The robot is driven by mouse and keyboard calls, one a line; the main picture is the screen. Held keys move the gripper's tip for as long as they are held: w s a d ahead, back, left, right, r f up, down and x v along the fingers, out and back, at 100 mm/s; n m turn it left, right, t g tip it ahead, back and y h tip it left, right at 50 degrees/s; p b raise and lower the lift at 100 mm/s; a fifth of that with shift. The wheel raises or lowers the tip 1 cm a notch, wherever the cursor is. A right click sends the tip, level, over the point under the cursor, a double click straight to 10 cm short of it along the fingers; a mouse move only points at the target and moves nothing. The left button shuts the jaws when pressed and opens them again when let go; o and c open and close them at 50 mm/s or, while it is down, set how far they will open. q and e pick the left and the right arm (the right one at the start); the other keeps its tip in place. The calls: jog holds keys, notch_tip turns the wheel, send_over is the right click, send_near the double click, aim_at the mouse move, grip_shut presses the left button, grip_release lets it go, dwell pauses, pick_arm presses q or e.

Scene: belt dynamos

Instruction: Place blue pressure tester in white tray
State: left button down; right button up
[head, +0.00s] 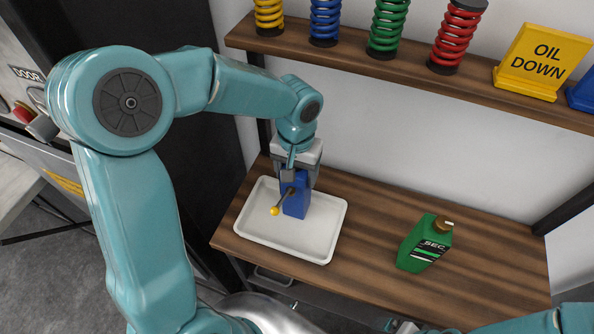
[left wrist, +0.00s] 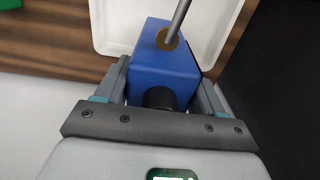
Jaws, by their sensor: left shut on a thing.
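The blue pressure tester (head: 296,199) is a blue block with a thin rod ending in a yellow ball. My left gripper (head: 296,178) is shut on it from above. The tester is over or in the white tray (head: 318,250), towards its back; I cannot tell if it touches the tray floor. In the left wrist view the blue pressure tester (left wrist: 165,65) sits between the two fingers of my left gripper (left wrist: 165,90), with the white tray (left wrist: 112,30) beyond it. Part of my right arm shows at the lower right of the head view, but its jaws are not clear.
A green bottle (head: 424,243) marked SEC stands on the wooden shelf (head: 470,290) right of the tray. An upper shelf (head: 400,78) holds coloured springs and a yellow OIL DOWN sign (head: 541,62). The wood between tray and bottle is clear.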

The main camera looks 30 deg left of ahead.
pick_arm(q)
jog(key=shift+w+a+f, duration=0.1)
jog(key=shift+w+f, duration=0.2)
jog(key=shift+f, duration=0.05)
jog(key=shift+s, duration=0.15)
jog(key=shift+c, duration=2.1)
grip_release()
jog(key=shift+f, duration=0.1)
jog(key=o, duration=0.3)
jog(key=shift+r, duration=0.3)
notch_tip(320, 180, up, 12)
jog(key=shift+f, duration=0.1)
